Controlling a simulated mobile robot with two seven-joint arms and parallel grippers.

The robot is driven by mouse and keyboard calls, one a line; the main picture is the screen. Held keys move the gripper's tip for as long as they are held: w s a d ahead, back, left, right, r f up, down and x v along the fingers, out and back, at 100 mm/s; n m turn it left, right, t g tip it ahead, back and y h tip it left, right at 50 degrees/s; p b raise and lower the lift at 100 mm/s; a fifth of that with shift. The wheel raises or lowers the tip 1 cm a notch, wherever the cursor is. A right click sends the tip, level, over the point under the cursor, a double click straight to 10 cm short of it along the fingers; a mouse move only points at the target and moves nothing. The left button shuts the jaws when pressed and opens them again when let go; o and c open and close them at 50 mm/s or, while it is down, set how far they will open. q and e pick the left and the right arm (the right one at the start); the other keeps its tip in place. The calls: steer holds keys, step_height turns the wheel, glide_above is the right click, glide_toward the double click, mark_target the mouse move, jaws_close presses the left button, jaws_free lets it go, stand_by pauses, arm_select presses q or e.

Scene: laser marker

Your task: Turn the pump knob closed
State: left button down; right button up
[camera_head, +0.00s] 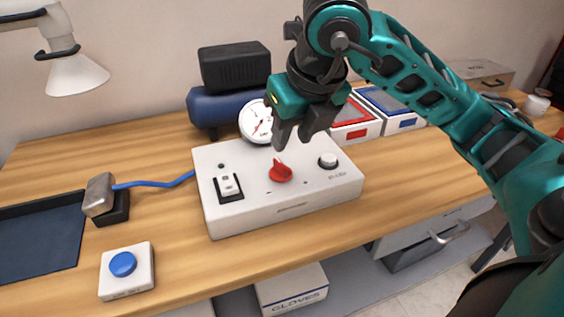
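The red pump knob (281,173) sits on the top face of a white pump control box (290,210) on the wooden bench. Its pointer is tilted toward the upper left. My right gripper (292,147) hangs just above and behind the knob, fingers pointing down. Its two dark fingers are spread with a gap between them, and nothing shows in them. It looks apart from the knob. A white rocker switch (228,185) is left of the knob and a black-and-white dial (328,160) is to its right. My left gripper is not in view.
A round gauge (254,121) and a blue cylinder (213,107) with a black block stand behind the box. Red (358,118) and blue (391,105) trays are at the back right. A blue button box (126,270) is at the front left. Bench space right of the box is clear.

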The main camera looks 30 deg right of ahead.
mark_target(282, 164)
steer(key=b+x, duration=0.1)
steer(key=x, duration=0.7)
steer(key=shift+w+f, duration=0.15)
jaws_close()
